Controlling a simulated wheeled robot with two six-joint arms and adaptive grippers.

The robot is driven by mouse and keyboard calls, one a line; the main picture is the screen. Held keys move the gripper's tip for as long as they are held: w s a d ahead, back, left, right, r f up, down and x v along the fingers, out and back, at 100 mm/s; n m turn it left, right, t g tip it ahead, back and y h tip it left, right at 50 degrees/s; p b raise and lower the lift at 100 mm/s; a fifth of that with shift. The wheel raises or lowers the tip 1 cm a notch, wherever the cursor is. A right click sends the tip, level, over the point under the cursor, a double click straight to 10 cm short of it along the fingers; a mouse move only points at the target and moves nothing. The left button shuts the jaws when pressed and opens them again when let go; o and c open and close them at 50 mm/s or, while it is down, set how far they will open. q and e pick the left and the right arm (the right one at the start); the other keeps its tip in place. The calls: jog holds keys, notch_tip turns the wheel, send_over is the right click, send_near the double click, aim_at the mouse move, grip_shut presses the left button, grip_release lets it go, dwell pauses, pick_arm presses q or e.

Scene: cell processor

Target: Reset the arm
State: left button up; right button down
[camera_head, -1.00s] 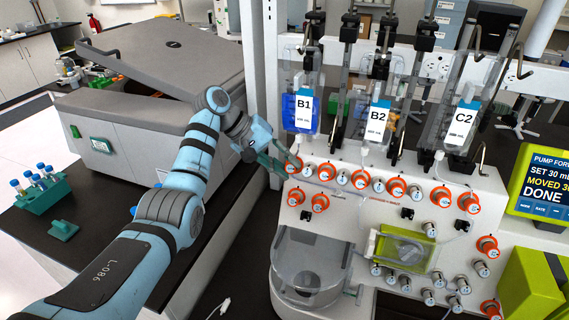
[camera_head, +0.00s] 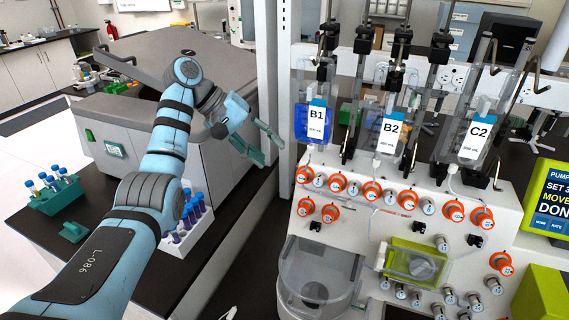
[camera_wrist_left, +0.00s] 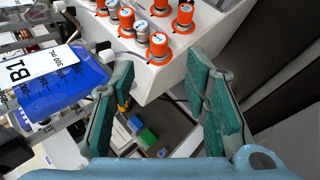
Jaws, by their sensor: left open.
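My left arm comes in from the left in the head view. Its gripper (camera_head: 262,146) is open and empty, in the air between the grey centrifuge-like machine and the white cell processor (camera_head: 470,206). In the left wrist view the two green fingers (camera_wrist_left: 163,110) are spread apart with nothing between them. The blue-filled bag labelled B1 (camera_head: 315,122) hangs to the right of the gripper, apart from it; it also shows in the left wrist view (camera_wrist_left: 70,85). My right gripper is not seen.
Bags B2 (camera_head: 390,137) and C2 (camera_head: 472,142) hang beside B1. Orange knobs (camera_head: 372,191) stick out of the processor. The grey machine (camera_head: 135,122) stands left. A white rack of purple tubes (camera_head: 176,246) and a green tube rack (camera_head: 62,197) stand on the black bench.

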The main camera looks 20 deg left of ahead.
pick_arm(q)
jog(key=shift+s+a+r, duration=0.2)
jog(key=shift+a+r, duration=0.25)
jog(key=shift+r, duration=0.1)
